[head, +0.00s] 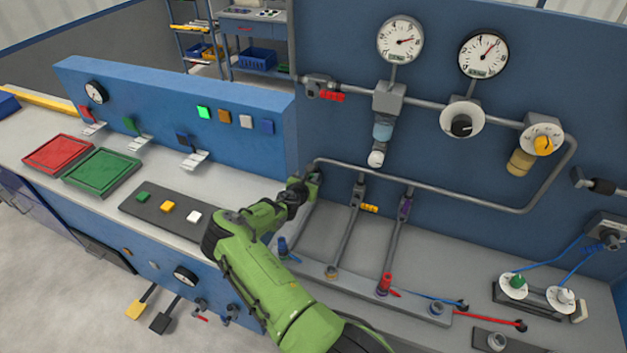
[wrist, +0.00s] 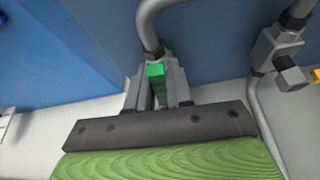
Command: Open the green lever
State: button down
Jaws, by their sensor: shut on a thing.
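The green lever (wrist: 156,72) sits on the pipe valve at the back wall. In the wrist view it is upright between the two fingers of my gripper (wrist: 158,92), which is shut on it. The lever's lower part is partly hidden between the fingers. In the head view my gripper (head: 301,188) is at the left end of the pipework, where the pipe bends down. The lever is mostly hidden there, with only a bit of green near the fingertips.
To the right stand pipes with a yellow lever (head: 369,208) and a purple lever (head: 405,208). A red handle (head: 385,283) is lower down. A blue panel (head: 180,115) with its own small levers is at the left. Gauges and dials are on the wall above.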

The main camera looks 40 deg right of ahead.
jog(key=shift+w+n, duration=0.2)
jog(key=shift+n, duration=0.1)
jog(key=shift+a, duration=0.1)
dwell(0.3)
jog(key=c, duration=1.1)
grip_release()
jog(key=shift+w, duration=0.1)
jog(key=v, duration=1.5)
jog(key=shift+a+r, duration=0.25)
jog(key=shift+a, duration=0.15)
jog(key=shift+g, duration=0.3)
